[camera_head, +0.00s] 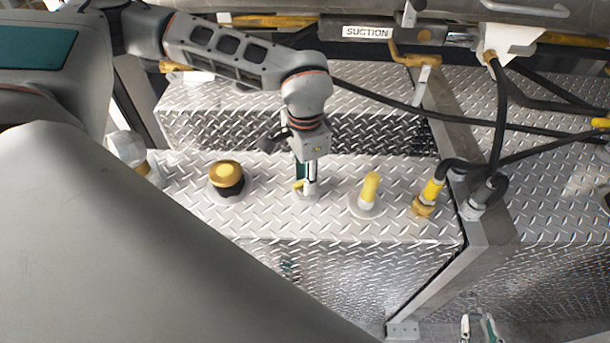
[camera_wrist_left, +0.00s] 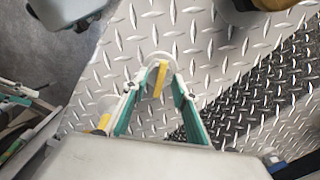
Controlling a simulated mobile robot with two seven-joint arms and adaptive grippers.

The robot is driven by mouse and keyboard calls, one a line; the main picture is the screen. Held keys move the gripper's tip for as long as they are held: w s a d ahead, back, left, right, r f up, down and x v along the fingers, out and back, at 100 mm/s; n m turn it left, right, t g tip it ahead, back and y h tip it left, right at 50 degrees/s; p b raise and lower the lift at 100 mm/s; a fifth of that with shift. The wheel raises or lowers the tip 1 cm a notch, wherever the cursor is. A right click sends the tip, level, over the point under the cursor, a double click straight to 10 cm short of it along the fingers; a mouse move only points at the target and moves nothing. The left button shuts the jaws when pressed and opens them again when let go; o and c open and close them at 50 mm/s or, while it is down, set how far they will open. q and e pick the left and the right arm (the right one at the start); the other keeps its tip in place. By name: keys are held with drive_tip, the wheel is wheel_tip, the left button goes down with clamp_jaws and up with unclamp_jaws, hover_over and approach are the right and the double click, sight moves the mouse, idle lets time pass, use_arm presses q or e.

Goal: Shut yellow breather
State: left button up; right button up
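A small yellow handle (camera_wrist_left: 161,79) stands on a pale round base (camera_wrist_left: 158,60) on the diamond-plate tank top; I take it for the yellow breather. In the head view only a sliver of yellow (camera_head: 297,186) shows beside my left gripper (camera_head: 308,188), which hides the rest. My left gripper points down at it with fingers apart, and in the left wrist view the handle lies between the green fingers (camera_wrist_left: 158,95). I cannot tell whether they touch it. My right gripper (camera_head: 479,328) is at the bottom right edge, its fingers apart, with nothing visible between them.
A black-and-yellow round cap (camera_head: 227,177) stands left of my left gripper. A yellow-topped fitting (camera_head: 369,189) on a round flange stands to its right. Further right is a hose fitting (camera_head: 428,196) with a black hose. A pipe labelled SUCTION (camera_head: 367,32) runs behind.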

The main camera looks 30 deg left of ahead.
use_arm(q)
drive_tip(key=shift+r, duration=0.15)
wheel_tip(320, 180, up, 12)
idle(0.6)
